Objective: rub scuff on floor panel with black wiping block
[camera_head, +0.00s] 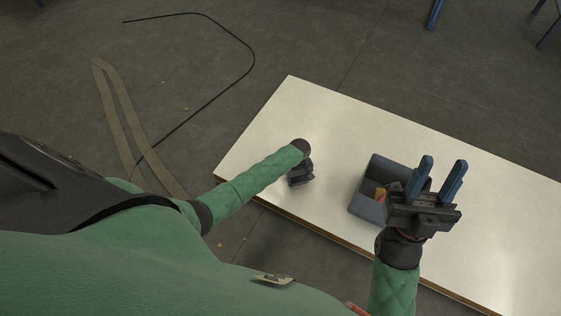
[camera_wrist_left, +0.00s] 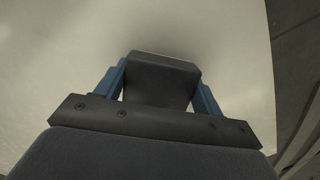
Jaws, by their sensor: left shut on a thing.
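The white panel (camera_head: 330,110) with a brown edge spans the middle and right of the head view. My left gripper (camera_head: 301,178) is over its left part, mostly hidden by my forearm and wrist. In the left wrist view the black wiping block (camera_wrist_left: 160,80) sits between the blue fingers of my left gripper (camera_wrist_left: 163,88), which are shut on it. The block's far end is close to the pale surface; I cannot tell if it touches. No scuff can be made out. My right gripper (camera_head: 440,178) is open and empty, its blue fingers apart, above the panel's front part.
A grey-blue bin (camera_head: 366,206) with small red and yellow things inside stands on the panel, left of my right gripper. A black cable (camera_head: 253,52) and a tan strap (camera_head: 113,110) lie on the dark floor. The panel's far part is clear.

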